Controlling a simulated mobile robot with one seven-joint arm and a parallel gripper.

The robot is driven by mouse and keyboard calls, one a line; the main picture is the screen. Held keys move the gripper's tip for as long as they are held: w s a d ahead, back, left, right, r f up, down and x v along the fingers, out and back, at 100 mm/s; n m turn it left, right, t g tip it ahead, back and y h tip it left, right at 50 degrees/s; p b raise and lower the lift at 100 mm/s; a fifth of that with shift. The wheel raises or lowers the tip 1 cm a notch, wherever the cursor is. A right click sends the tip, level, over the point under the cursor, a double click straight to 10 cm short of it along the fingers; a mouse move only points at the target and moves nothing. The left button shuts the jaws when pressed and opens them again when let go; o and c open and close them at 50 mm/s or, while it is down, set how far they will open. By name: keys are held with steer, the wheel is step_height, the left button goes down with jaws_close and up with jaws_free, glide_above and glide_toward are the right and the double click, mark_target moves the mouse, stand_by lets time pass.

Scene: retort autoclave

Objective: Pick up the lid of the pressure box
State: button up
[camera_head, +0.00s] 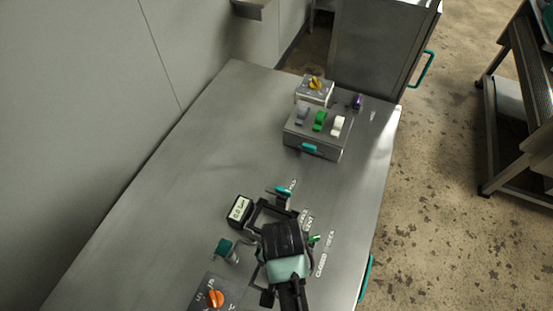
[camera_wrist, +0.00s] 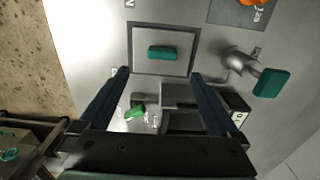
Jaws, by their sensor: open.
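A square grey panel with a dark rim, which looks like the lid (camera_wrist: 142,66), shows in the upper middle of the wrist view. A teal handle (camera_wrist: 163,52) is at its centre. My gripper (camera_wrist: 160,75) is open and empty, its two dark fingers spread to either side of the handle, which appears beyond the tips; no contact shows. Dark box-like parts (camera_wrist: 180,95) show between the fingers lower down. In the head view my arm and hand cover the lid and much of this area. How the lid sits on the box cannot be told.
A teal-tipped valve (camera_head: 224,247), a digital display (camera_head: 240,208) and an orange knob (camera_head: 215,298) are close by on the left. A small green valve (camera_head: 314,239) is on the right. A switch box (camera_head: 318,135) stands farther back. The left bench top is clear.

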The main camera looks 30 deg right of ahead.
mark_target(262, 279)
steer(key=shift+a+f+p, duration=0.15)
steer(key=shift+f+p, duration=0.05)
steer(key=shift+f, duration=1.6)
steer(key=shift+a+f+p, duration=0.1)
steer(key=shift+f+p, duration=0.05)
steer(key=shift+f, duration=1.65)
jaws_close()
